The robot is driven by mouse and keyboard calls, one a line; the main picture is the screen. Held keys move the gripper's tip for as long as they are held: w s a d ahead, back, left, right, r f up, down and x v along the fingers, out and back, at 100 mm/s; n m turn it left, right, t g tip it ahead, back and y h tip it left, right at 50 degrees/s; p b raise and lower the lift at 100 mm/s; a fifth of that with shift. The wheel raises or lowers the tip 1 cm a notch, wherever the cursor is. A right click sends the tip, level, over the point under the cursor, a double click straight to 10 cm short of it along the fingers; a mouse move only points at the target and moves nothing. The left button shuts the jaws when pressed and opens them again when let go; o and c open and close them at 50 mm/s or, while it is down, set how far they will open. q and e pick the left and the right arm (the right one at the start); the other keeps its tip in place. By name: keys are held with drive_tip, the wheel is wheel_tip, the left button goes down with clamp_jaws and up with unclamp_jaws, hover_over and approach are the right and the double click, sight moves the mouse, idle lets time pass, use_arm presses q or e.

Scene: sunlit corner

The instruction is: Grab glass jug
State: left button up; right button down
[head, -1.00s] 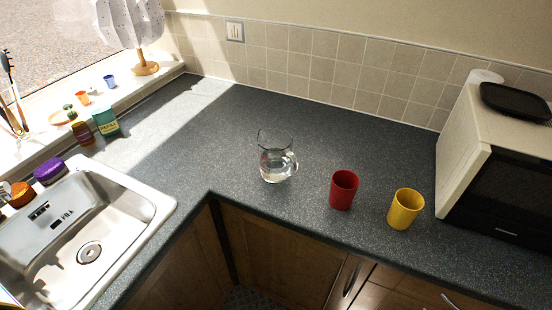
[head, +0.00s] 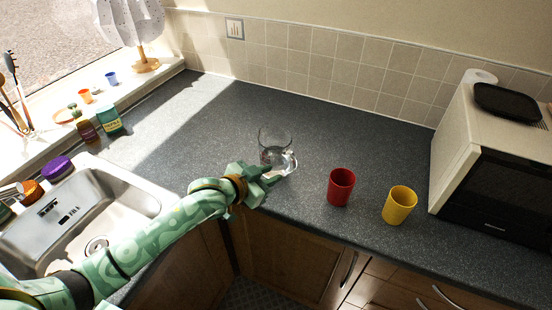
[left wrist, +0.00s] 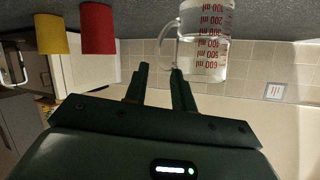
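The clear glass jug (head: 274,138) stands upright on the dark countertop, its handle toward the right front. In the left wrist view, which is upside down, the jug (left wrist: 205,45) shows red millilitre marks and clear liquid. My left gripper (head: 273,174) is at the jug's near side, close to the handle, and hides part of its lower body. In the wrist view the two fingers of my left gripper (left wrist: 161,72) are apart, with nothing between them. The handle lies just beyond the fingertips; I cannot tell whether they touch. My right gripper is not in view.
A red cup (head: 340,187) and a yellow cup (head: 399,205) stand right of the jug. A microwave (head: 490,165) is at the far right. A sink (head: 130,192) is at the left, partly behind my arm. The counter behind the jug is clear.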

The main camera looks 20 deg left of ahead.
sight(292, 165)
use_arm(q)
drive_tip(key=b+x, duration=0.1)
drive_tip(key=x, duration=0.4)
drive_tip(key=shift+w+d+f, duration=0.1)
drive_tip(key=shift+w+f, duration=0.15)
drive_tip(key=shift+w, duration=0.1)
drive_tip(key=b+x, duration=0.2)
drive_tip(key=x, duration=0.3)
drive_tip(key=shift+w+d, duration=0.1)
drive_tip(key=shift+d, duration=0.05)
drive_tip(key=shift+r, duration=0.1)
clamp_jaws()
drive_tip(key=shift+r, duration=0.1)
